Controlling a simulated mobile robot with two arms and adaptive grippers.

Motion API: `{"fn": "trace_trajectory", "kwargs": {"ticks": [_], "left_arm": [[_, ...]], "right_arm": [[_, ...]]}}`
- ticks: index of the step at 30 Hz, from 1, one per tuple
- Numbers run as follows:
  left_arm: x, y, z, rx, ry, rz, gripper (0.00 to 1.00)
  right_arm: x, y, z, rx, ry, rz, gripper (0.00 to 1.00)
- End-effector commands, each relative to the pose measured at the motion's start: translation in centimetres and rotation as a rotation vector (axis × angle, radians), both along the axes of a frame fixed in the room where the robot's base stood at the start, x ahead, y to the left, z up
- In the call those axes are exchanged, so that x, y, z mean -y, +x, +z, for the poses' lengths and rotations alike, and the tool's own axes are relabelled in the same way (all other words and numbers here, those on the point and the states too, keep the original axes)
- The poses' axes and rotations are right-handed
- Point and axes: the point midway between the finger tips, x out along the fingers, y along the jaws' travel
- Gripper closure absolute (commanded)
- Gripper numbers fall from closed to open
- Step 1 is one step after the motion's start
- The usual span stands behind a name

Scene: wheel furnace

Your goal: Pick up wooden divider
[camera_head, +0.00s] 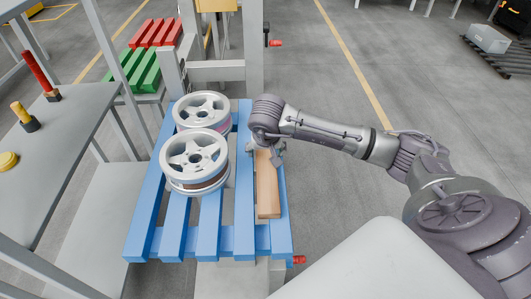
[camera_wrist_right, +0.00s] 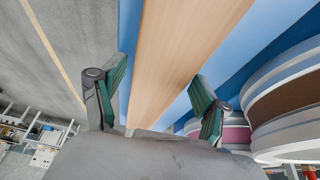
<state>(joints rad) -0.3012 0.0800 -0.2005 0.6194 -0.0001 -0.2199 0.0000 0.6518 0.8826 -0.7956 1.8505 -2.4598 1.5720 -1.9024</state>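The wooden divider (camera_head: 268,190) is a long light-brown board on the right side of the blue slatted rack (camera_head: 174,215). Its far end is hidden under my right gripper (camera_head: 268,148) in the head view. In the right wrist view, the divider (camera_wrist_right: 180,50) runs between the two green-padded fingers of my right gripper (camera_wrist_right: 160,78). The fingers are spread, one on each side of the board, with a gap showing at the right finger. Contact at the left finger is hard to tell. My left gripper is not in view.
Two stacks of silver wheels (camera_head: 195,158) (camera_head: 201,108) stand on the rack just left of the divider. Green (camera_head: 138,70) and red (camera_head: 157,33) slatted racks lie beyond. A grey table (camera_head: 50,135) is at left. Floor at right is mostly free.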

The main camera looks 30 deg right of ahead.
Motion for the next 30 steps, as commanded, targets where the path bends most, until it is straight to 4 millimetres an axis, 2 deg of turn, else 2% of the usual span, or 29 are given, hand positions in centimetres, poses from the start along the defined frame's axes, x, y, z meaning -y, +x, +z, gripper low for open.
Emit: {"fn": "trace_trajectory", "kwargs": {"ticks": [1,9,11,19,23,29,30], "left_arm": [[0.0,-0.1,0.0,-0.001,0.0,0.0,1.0],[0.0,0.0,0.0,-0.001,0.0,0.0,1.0],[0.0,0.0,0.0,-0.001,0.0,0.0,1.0],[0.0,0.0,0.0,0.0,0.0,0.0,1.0],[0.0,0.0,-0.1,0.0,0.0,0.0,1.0],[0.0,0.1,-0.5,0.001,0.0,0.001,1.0],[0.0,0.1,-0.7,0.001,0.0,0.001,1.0]], "right_arm": [[0.0,0.0,0.0,0.0,0.0,0.0,0.4],[0.0,0.0,0.0,0.0,0.0,0.0,0.85],[0.0,0.0,0.0,0.0,0.0,0.0,0.94],[0.0,0.1,0.3,0.003,0.0,-0.001,0.94],[0.0,0.1,1.0,0.005,-0.001,0.0,0.94],[0.1,0.2,4.1,0.009,-0.002,0.0,0.94],[0.7,0.0,4.6,0.007,-0.004,-0.003,0.94]]}}
